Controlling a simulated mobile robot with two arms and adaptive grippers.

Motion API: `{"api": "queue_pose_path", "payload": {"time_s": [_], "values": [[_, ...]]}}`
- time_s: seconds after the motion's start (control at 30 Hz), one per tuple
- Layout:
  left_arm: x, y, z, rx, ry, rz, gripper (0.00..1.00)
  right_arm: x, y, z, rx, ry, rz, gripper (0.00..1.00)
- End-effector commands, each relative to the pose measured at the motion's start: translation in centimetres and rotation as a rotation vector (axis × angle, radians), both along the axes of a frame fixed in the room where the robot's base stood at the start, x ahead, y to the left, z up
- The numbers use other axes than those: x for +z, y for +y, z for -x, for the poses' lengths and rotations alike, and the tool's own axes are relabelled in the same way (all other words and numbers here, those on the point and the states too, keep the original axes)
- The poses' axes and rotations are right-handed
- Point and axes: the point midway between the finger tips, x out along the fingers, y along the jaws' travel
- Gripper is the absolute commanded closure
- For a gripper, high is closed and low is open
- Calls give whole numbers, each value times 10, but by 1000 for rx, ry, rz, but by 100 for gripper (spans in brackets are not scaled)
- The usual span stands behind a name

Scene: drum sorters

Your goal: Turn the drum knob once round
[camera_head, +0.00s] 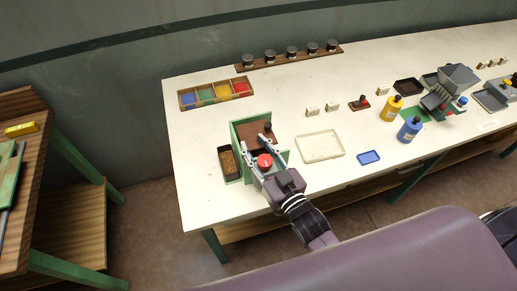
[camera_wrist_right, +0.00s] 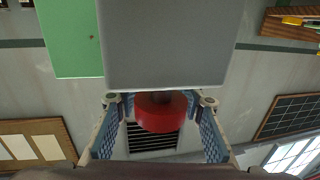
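The drum knob (camera_head: 264,161) is a red round cap on the front of a green-sided box with a brown top (camera_head: 236,133), at the left part of the white bench. In the right wrist view the red knob (camera_wrist_right: 161,112) sits on a grey face, with a green panel (camera_wrist_right: 70,38) beside it. My right gripper (camera_head: 256,145) is open around the knob. In the wrist view its blue-padded fingers (camera_wrist_right: 160,103) stand on both sides of the knob, with a visible gap on each side. My left gripper is not in view.
A dark bin with brown contents (camera_head: 228,174) stands left of the box. A cream tray (camera_head: 320,158) lies to its right, with a blue tray (camera_head: 369,157) and bottles (camera_head: 409,130) beyond. A tray of coloured compartments (camera_head: 183,101) and a rack of dark knobs (camera_head: 270,63) are behind.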

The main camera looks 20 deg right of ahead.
Motion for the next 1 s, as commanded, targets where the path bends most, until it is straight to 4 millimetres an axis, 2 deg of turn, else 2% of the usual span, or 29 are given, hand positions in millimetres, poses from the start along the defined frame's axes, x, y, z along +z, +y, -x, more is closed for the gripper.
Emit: {"api": "queue_pose_path", "payload": {"time_s": [0.17, 0.5, 0.63, 0.8, 1.0], "values": [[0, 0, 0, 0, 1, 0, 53, -1, -4, 16, 0, 2, 0, 66], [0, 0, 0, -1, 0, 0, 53, -2, -20, 84, 0, 6, 1, 66], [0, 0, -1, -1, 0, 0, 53, -1, -24, 103, 0, 4, 1, 66], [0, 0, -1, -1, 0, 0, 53, 0, -27, 115, 0, 1, 0, 66], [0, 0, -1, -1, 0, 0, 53, 0, -28, 117, 0, 0, 0, 66]]}}
